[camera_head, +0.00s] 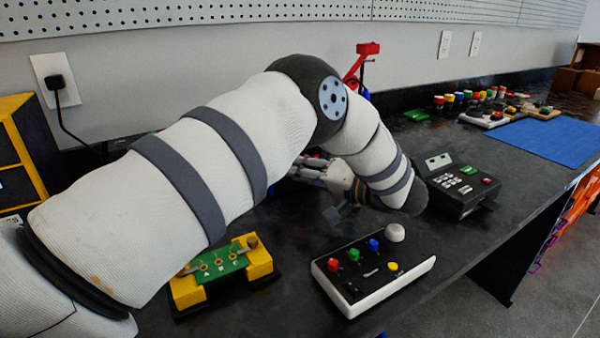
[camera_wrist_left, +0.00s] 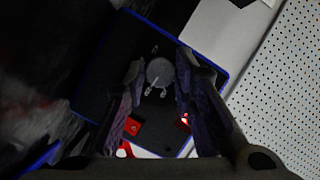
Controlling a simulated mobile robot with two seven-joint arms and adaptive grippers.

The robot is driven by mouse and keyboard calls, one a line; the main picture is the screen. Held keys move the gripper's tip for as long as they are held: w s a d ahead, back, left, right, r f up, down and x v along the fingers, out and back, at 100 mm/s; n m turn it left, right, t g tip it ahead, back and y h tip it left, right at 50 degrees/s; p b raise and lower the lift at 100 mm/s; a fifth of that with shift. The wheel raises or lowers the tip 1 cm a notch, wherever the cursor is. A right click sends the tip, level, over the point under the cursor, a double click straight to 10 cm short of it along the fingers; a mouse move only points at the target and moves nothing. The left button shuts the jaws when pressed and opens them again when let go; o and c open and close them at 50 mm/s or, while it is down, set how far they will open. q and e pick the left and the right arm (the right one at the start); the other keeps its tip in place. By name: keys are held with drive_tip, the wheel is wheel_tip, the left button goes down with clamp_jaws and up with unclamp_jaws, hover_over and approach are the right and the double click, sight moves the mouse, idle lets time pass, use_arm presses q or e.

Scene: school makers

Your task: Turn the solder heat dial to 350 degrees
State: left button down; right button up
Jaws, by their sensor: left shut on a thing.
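In the left wrist view a round grey dial (camera_wrist_left: 159,71) sits on a dark panel with a blue rim (camera_wrist_left: 84,85). Pale marks show just below the dial. My left gripper's two dark fingers (camera_wrist_left: 161,62) stand on either side of the dial, shut on it. In the head view my left gripper (camera_head: 312,172) shows partly beyond my bent arm. The arm hides its fingertips, the dial and most of the panel there. I cannot read the dial's setting. My right gripper is in neither view.
A green board in a yellow holder (camera_head: 262,262) and a white-edged control box (camera_head: 372,300) with coloured knobs stand at the front. A black keypad device (camera_head: 478,204) is to the right. A blue mat (camera_head: 545,140) lies further right. A pegboard (camera_head: 150,14) backs the bench.

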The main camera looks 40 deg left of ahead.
use_arm(q)
drive_tip(key=c, duration=1.3)
unclamp_jaws()
drive_tip(key=shift+c, duration=0.2)
drive_tip(key=d, duration=0.4)
drive_tip(key=d+r, duration=0.1)
drive_tip(key=d, duration=0.3)
drive_tip(key=w+d, duration=0.1)
drive_tip(key=d, duration=0.2)
drive_tip(key=shift+d+r, duration=0.4)
